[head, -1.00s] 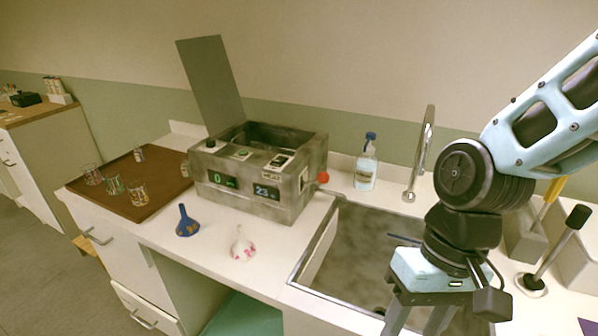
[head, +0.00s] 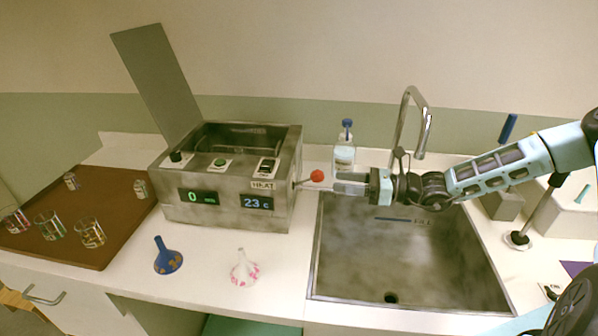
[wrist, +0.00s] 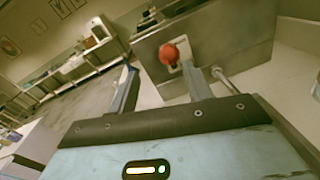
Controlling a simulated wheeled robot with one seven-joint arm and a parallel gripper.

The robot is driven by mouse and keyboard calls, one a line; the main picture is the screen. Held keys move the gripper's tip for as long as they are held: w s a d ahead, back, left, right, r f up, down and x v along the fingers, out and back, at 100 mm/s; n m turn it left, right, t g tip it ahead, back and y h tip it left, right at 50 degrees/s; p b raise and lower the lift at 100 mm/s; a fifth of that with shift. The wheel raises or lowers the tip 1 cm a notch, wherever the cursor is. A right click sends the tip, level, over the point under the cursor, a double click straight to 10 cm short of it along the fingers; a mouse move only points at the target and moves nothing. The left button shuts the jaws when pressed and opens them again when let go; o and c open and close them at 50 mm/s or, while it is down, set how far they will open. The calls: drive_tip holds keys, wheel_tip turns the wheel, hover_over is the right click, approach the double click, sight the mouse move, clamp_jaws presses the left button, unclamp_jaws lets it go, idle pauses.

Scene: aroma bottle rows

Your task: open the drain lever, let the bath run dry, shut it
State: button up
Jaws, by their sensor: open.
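The bath (head: 228,213) is a grey metal box with an open top and a raised lid (head: 157,80). Its displays read 0 and 23 C. The drain lever's red knob (head: 317,176) sticks out from the bath's right side. In the wrist view the red knob (wrist: 169,53) shows ahead, between and beyond the fingertips. My gripper (head: 338,184) is open and empty, just right of the knob in the head view; it also shows in the wrist view (wrist: 160,78). I cannot tell whether a finger touches the lever. The bath's water level is hidden.
A sink (head: 405,265) lies under my arm, with a tall tap (head: 425,125) behind it. A bottle with a blue cap (head: 345,150) stands close behind my gripper. A brown tray (head: 100,205) holds several glasses.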

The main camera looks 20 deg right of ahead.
sight(323, 175)
drive_tip(key=shift+w+d+m+t, duration=0.2)
drive_tip(key=shift+w+m+t, duration=0.3)
drive_tip(key=shift+w, duration=0.15)
drive_tip(key=p+x, duration=0.2)
drive_tip(key=x, duration=0.3)
drive_tip(key=shift+w+a, duration=0.15)
drive_tip(key=shift+a, duration=0.2)
drive_tip(key=shift+w+a+p, duration=0.3)
drive_tip(key=shift+a, duration=0.2)
drive_tip(key=shift+f, duration=0.1)
clamp_jaws()
